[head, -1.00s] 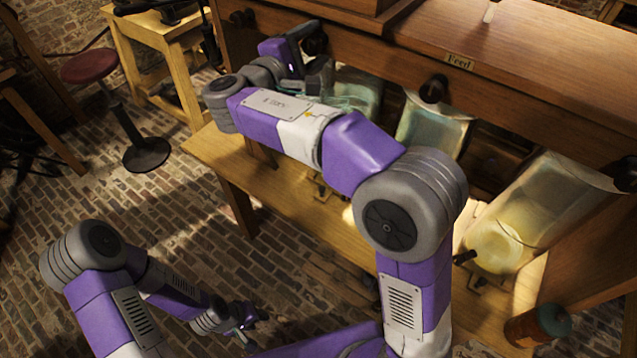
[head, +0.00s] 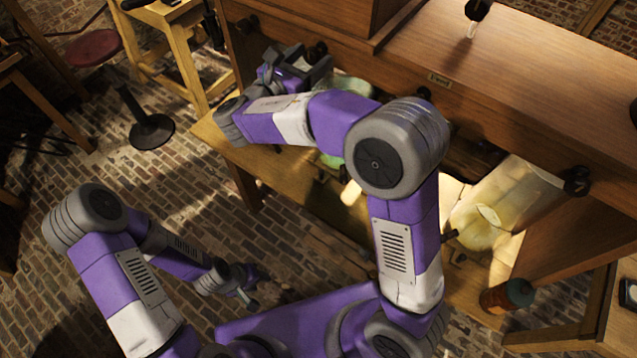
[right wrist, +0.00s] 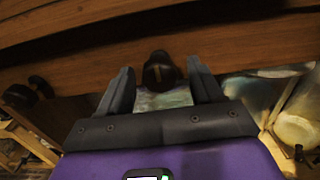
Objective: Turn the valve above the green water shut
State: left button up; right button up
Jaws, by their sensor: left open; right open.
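My right gripper (head: 312,68) is open at the front of the wooden cabinet. In the right wrist view, its two fingers (right wrist: 161,84) stand on either side of a black valve knob (right wrist: 158,68) with a pale mark; I cannot tell whether they touch it. A glass jar with pale greenish contents (right wrist: 165,98) shows below this knob. In the head view, this jar's pale green top (head: 354,88) shows partly behind my right arm. Another black knob (head: 424,93) is to the right. My left gripper (head: 246,291) is open and empty, low above the brick floor.
A jar of yellowish water (head: 505,205) stands at the right on the lower wooden shelf, with a black knob (head: 576,180) above it. A bottle (head: 508,295) is at the lower right. A stool (head: 150,130) stands left.

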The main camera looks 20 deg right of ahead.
jog(key=v, duration=0.6)
jog(key=s+d+f+m+g+y, duration=0.1)
jog(key=s+f+g+y, duration=0.1)
jog(key=f, duration=0.9)
jog(key=s+d+f+m+g+y+b, duration=0.1)
jog(key=s+f+g+y, duration=0.2)
jog(key=f, duration=0.8)
jog(key=s+d+f+m+g+y+b, duration=0.1)
jog(key=s+f+g+y, duration=0.2)
jog(key=f, duration=0.9)
jog(key=shift+d+g, duration=0.15)
jog(key=shift+g, duration=0.35)
